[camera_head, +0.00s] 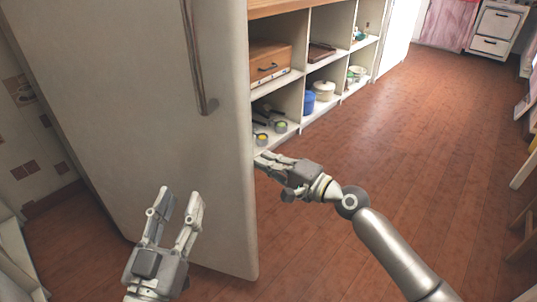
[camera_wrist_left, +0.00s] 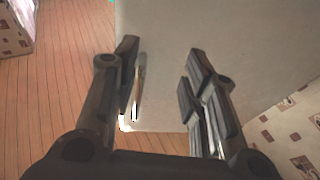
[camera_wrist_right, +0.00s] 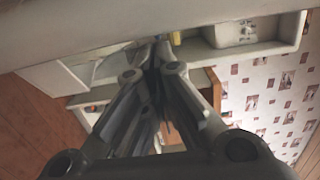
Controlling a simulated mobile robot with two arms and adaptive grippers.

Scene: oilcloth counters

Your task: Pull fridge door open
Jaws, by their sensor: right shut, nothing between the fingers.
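The fridge door (camera_head: 120,85) is a large pale panel filling the left of the head view. Its long vertical handle (camera_head: 195,60) is near the right edge. My left gripper (camera_head: 178,200) is open and empty in front of the lower door, below the handle. The left wrist view shows the pale door (camera_wrist_left: 190,30) beyond the spread fingers (camera_wrist_left: 160,60). My right gripper (camera_head: 262,160) is shut and empty, its tips right beside the door's right edge. I cannot tell whether they touch it. In the right wrist view the closed fingertips (camera_wrist_right: 156,50) point toward a pale surface.
White open shelves (camera_head: 345,50) stand to the right of the door, holding a wooden drawer box (camera_head: 268,68), a blue pot (camera_head: 309,102) and other kitchenware. The brown plank floor (camera_head: 400,145) is largely clear on the right. A white stove (camera_head: 494,30) stands far back.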

